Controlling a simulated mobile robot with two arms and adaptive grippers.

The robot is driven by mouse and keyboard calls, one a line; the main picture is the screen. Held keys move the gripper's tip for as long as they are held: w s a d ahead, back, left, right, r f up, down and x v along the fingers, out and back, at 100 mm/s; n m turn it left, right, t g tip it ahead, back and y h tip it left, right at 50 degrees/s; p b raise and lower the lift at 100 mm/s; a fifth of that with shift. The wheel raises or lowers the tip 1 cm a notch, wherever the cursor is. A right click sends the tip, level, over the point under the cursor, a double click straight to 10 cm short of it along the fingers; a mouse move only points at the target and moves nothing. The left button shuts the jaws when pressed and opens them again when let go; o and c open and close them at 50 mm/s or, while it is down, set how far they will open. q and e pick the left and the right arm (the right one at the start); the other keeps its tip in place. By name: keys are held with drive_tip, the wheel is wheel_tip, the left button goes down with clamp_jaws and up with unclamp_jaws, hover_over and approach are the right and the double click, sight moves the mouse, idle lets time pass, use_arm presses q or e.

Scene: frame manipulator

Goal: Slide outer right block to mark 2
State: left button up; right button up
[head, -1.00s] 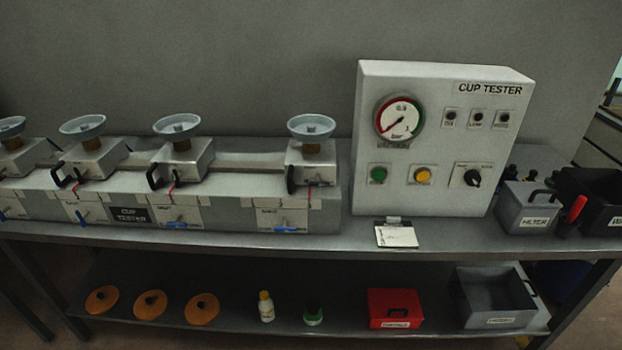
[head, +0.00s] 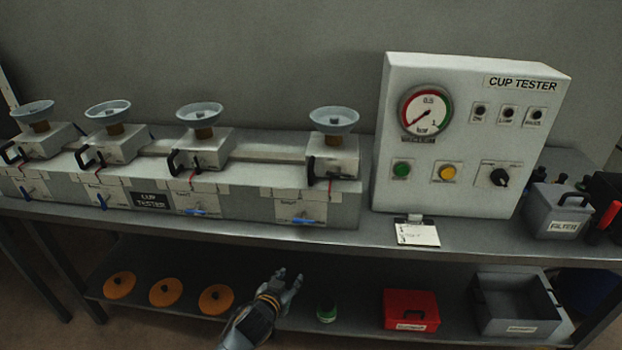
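The outer right block (head: 333,160) is a grey metal block with a black handle on its left side and a pale dish on top. It sits at the right end of the rail on the long grey tester base (head: 240,208). A thin red pointer hangs at its front, above white mark plates too small to read. Three similar blocks stand to the left, the nearest being the inner right block (head: 205,150). My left gripper (head: 287,279) is below the tabletop edge, in front of the lower shelf, apart from the block. Its fingers look spread and empty. My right gripper is not in view.
A white CUP TESTER panel (head: 460,135) stands just right of the base, with a small note card (head: 417,233) before it. The table's front edge (head: 300,233) lies above my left gripper. The lower shelf holds orange discs, a green-capped bottle (head: 326,311) and a red box (head: 410,310).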

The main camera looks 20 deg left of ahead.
sight(310, 176)
use_arm(q)
drive_tip(key=w+r+n+t, duration=0.1)
drive_tip(key=w+r+t, duration=0.15)
drive_tip(key=r, duration=0.95)
drive_tip(key=w+r+t, duration=0.1)
drive_tip(key=r+t, duration=0.2)
drive_tip(key=r, duration=0.8)
drive_tip(key=shift+g, duration=0.25)
drive_tip(key=w, duration=0.9)
drive_tip(key=w+p, duration=0.1)
drive_tip(key=w, duration=0.3)
drive_tip(key=shift+w+a, duration=0.35)
drive_tip(key=shift+w, duration=0.05)
clamp_jaws()
